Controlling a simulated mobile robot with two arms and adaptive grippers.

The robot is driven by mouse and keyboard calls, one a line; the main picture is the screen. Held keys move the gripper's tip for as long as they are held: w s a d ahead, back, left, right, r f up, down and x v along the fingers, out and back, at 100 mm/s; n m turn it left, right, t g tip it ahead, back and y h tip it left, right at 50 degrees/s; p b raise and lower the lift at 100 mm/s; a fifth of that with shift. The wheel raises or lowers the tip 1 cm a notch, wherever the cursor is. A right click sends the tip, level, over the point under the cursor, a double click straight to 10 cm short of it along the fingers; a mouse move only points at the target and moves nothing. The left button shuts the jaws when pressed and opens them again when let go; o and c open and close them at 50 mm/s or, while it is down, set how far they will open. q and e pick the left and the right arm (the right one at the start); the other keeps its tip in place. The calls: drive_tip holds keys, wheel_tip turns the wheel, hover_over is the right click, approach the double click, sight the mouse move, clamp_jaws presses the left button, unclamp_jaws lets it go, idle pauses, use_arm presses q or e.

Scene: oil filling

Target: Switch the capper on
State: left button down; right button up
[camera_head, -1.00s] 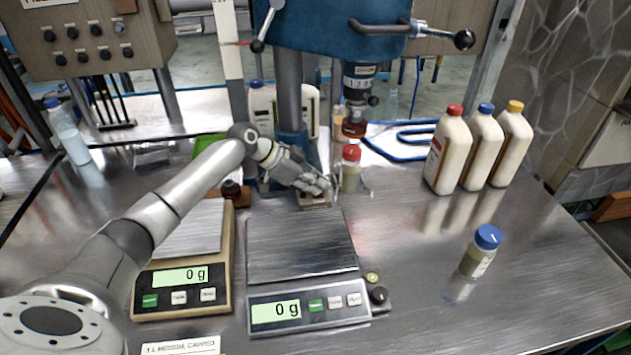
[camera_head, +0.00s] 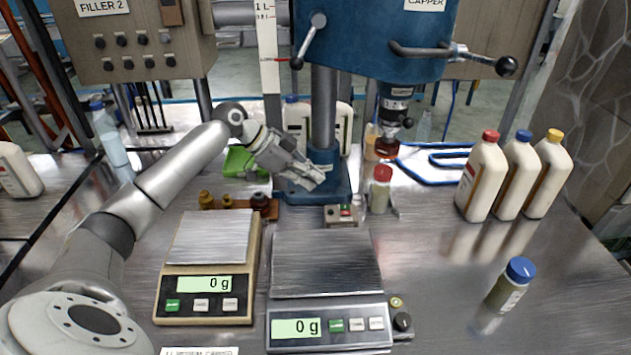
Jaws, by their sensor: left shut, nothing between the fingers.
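The capper (camera_head: 365,40) is a blue column machine at the back centre, with a handled lever and a chuck (camera_head: 387,148) with a dark red lower end. A small switch box (camera_head: 341,216) with a green and a red part sits on the table at the foot of its column. I cannot tell its on or off state. A small bottle with a red cap (camera_head: 381,190) stands under the chuck. My left gripper (camera_head: 318,178) is shut and empty, in front of the column, above and left of the switch box and apart from it. My right gripper is not in view.
Two scales (camera_head: 210,283) (camera_head: 327,312) reading 0 g stand in front. A blue-capped bottle (camera_head: 510,284) stands at the right. Three white bottles (camera_head: 482,180) stand at the back right. Caps sit in a wooden rack (camera_head: 232,205).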

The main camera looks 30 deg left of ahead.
use_arm(q)
drive_tip(key=r, duration=0.1)
drive_tip(key=d+r, duration=0.1)
drive_tip(key=r+p, duration=0.1)
drive_tip(key=shift+w+d+m+t, duration=0.3)
drive_tip(key=shift+w+t, duration=0.1)
drive_tip(key=shift+f, duration=0.15)
drive_tip(key=p, duration=0.2)
hover_over(344, 208)
drive_tip(key=f, duration=0.7)
drive_tip(key=shift+s+d, duration=0.2)
drive_tip(key=shift+d, duration=0.2)
drive_tip(key=shift+w+a+f, duration=0.1)
drive_tip(key=shift+a+f, duration=0.05)
drive_tip(key=shift+f, duration=0.5)
drive_tip(key=shift+a+f, duration=0.1)
drive_tip(key=shift+f, duration=0.5)
drive_tip(key=shift+a+f+p, duration=0.1)
drive_tip(key=shift+f+p, duration=0.2)
drive_tip(key=shift+f, duration=0.35)
